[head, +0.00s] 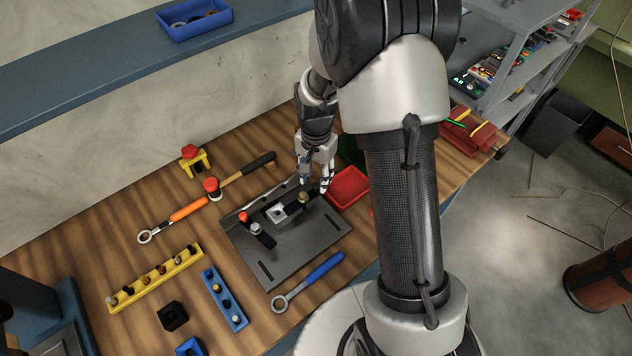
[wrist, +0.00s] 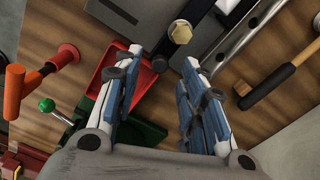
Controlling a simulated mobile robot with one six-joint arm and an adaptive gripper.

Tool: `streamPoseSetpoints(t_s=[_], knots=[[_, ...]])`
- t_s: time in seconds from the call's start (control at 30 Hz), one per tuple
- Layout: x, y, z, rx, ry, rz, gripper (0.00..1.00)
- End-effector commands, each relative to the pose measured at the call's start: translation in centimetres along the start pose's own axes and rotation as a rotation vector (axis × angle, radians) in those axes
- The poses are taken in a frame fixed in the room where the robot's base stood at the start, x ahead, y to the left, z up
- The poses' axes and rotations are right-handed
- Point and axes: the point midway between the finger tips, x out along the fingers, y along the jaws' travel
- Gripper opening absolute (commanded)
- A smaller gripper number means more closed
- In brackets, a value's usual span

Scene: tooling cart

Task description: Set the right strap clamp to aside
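The right strap clamp (head: 296,207) is a dark bar with a brass hex nut on the grey fixture plate (head: 318,232). In the wrist view the dark strap of this clamp (wrist: 188,12) and its brass nut lie just beyond my fingertips. My gripper (head: 315,186) is above the plate's back right edge, close to the clamp. In the wrist view my gripper (wrist: 166,60) is open, with nothing between its fingers. The left strap clamp (head: 263,237), with a silver nut, is on the plate's left part. A metal block (head: 277,213) is between the clamps.
A red tray (head: 348,187) sits right of the plate, with a green tray (wrist: 143,132) beside it. A blue-handled wrench (head: 310,280) lies in front. A hammer (head: 250,167) lies behind the plate. Yellow (head: 157,278) and blue (head: 224,300) racks stand at left.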

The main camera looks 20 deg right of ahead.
Motion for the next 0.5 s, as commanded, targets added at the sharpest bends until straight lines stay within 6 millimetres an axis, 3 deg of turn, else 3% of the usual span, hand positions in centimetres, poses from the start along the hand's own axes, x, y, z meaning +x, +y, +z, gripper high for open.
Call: streamPoseSetpoints(t_s=[0.2, 0.5], knots=[[2.2, 0.0, 0.0, 0.0, -0.001, 0.001, 0.38], [2.4, 0.0, 0.0, 0.0, 0.001, 0.0, 0.38]])
